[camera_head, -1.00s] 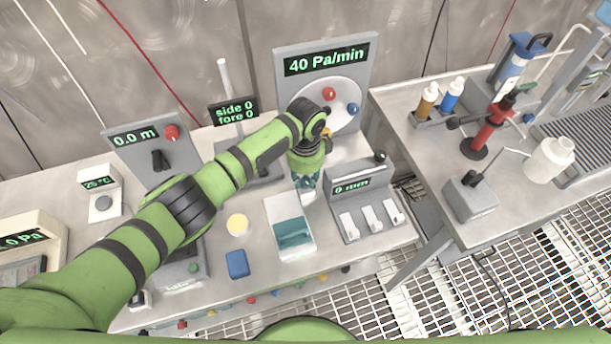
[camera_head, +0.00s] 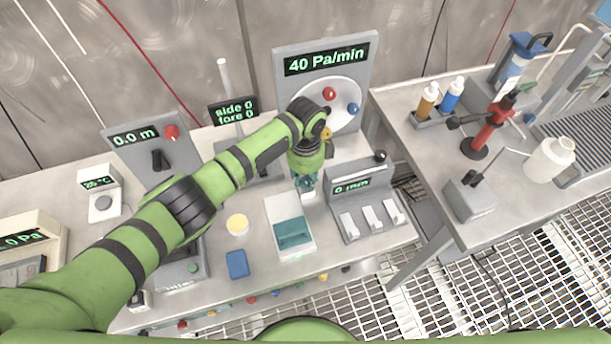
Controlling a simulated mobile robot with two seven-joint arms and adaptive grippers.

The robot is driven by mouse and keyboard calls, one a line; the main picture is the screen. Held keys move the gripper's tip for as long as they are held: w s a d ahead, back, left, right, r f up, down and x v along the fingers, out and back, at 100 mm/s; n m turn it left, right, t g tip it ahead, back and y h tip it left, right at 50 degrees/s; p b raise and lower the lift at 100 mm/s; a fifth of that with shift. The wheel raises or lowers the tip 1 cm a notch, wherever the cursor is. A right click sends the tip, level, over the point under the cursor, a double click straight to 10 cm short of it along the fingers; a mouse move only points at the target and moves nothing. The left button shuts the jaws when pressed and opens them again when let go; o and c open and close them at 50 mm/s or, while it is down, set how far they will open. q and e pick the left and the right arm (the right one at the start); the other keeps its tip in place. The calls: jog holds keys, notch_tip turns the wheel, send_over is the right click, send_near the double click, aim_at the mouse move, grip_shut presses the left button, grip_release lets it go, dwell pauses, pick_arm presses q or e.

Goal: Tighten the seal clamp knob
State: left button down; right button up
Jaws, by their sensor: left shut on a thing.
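The grey panel (camera_head: 284,92) at the back reads 40 Pa/min. It carries a round pale disc (camera_head: 345,92) with a red knob (camera_head: 329,93), a blue knob (camera_head: 353,109) and a yellow knob (camera_head: 327,133) near its lower edge. My left arm covers the disc's left part. I cannot tell which knob is the seal clamp knob. My left gripper (camera_head: 306,186) points down in front of the panel, below the disc and apart from these knobs. It is shut on a small whitish piece (camera_head: 308,198), partly hidden by the fingers. My right gripper is out of view.
A white tray (camera_head: 277,212) with a teal pad (camera_head: 293,234) lies just below the gripper. A grey unit reading 0 mm (camera_head: 352,186), with several white switches, stands close on its right.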

aim_at(306, 181)
pick_arm(q)
jog(key=c, duration=1.2)
grip_release()
jog(key=shift+c, duration=0.2)
notch_tip(306, 181, up, 12)
